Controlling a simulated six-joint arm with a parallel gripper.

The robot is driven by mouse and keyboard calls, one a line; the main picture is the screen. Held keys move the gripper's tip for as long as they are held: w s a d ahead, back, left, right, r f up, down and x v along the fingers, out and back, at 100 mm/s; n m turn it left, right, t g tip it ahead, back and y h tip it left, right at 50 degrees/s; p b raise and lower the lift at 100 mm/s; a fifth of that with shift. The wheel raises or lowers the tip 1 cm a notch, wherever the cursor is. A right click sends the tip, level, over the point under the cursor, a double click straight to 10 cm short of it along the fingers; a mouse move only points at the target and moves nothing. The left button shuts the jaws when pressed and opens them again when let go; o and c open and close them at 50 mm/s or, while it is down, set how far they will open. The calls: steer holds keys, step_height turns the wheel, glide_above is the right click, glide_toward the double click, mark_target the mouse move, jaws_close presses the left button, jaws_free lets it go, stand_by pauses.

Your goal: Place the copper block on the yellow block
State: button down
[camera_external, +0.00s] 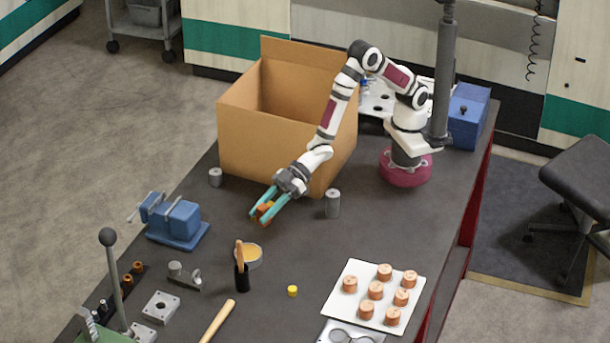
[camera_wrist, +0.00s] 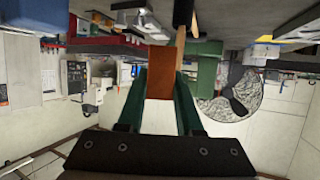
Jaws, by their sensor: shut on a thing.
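My gripper (camera_external: 264,208) is in front of the cardboard box, its teal fingers pointing down and left. It is shut on a copper-orange block, the copper block (camera_wrist: 160,84), which shows between the fingers in the wrist view. In the external view the held block (camera_external: 265,210) is small and partly covered by the fingers. I cannot tell whether it is clear of the table. A small yellow piece (camera_external: 292,291), rounded in outline, stands on the table lower right of my gripper, well apart from it. I see no other clear yellow block.
The open cardboard box (camera_external: 240,135) stands behind my gripper. A grey cylinder (camera_external: 332,204) is close on its right, another (camera_external: 215,177) to its left.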

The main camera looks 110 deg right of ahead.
steer(key=w+d+r+m+h, duration=0.2)
steer(key=d+m+h, duration=0.4)
steer(key=d+h, duration=0.25)
steer(key=s+d+f+m+g+h, duration=0.3)
steer(key=s+d+m+h, duration=0.4)
steer(key=s+d, duration=0.15)
steer(key=shift+m+y, duration=0.25)
steer(key=shift+m, duration=0.05)
steer(key=f, duration=0.8)
steer(key=shift+w+d+f, duration=0.2)
steer(key=shift+w+f, duration=0.05)
steer(key=shift+f, duration=0.3)
steer(key=shift+f, duration=0.2)
steer(key=c, duration=0.6)
jaws_free()
steer(key=shift+o, duration=0.2)
